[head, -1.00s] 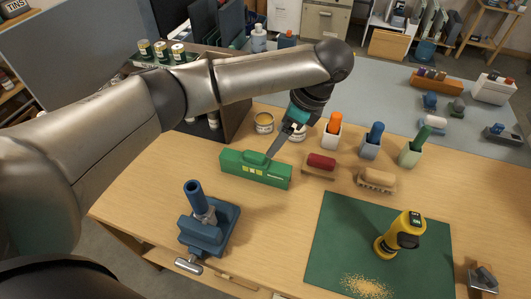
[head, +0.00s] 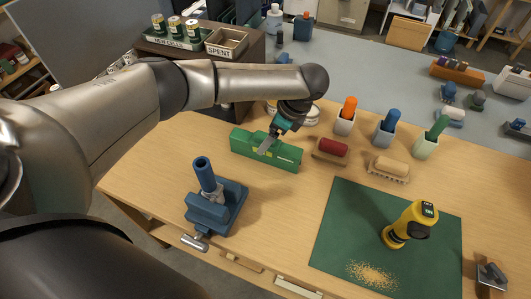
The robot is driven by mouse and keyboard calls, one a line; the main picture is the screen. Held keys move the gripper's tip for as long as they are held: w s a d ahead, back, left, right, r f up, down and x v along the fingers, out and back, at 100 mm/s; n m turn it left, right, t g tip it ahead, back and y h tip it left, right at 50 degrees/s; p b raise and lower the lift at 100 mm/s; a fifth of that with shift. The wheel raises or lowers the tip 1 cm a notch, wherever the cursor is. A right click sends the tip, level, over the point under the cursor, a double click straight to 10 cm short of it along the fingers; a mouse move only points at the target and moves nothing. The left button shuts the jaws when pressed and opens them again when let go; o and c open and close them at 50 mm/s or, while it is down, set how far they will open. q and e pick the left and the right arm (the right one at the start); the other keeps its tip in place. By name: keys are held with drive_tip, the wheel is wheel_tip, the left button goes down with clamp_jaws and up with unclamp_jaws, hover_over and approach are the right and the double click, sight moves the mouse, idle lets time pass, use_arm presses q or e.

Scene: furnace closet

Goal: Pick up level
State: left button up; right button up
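The level appears to be the long green block (head: 285,160) with yellow patches, lying on the wooden bench left of the red-topped brush. My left arm reaches in from the left, and my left gripper (head: 267,145) points down at the top of the green block near its middle. A grey finger overlaps the block in the picture. The other finger is hidden, so I cannot tell whether the gripper is open or shut on the block. My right gripper is not in view.
A blue vise (head: 215,205) stands at the front left of the bench. A red-topped brush (head: 331,149) and a tan brush (head: 389,168) lie to the right. A yellow drill (head: 408,226) stands on a green mat (head: 340,225). Several cups with coloured handles stand behind.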

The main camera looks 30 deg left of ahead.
use_arm(q)
drive_tip(key=shift+x, duration=1.5)
drive_tip(key=shift+c, duration=0.3)
drive_tip(key=shift+r, duration=0.1)
clamp_jaws()
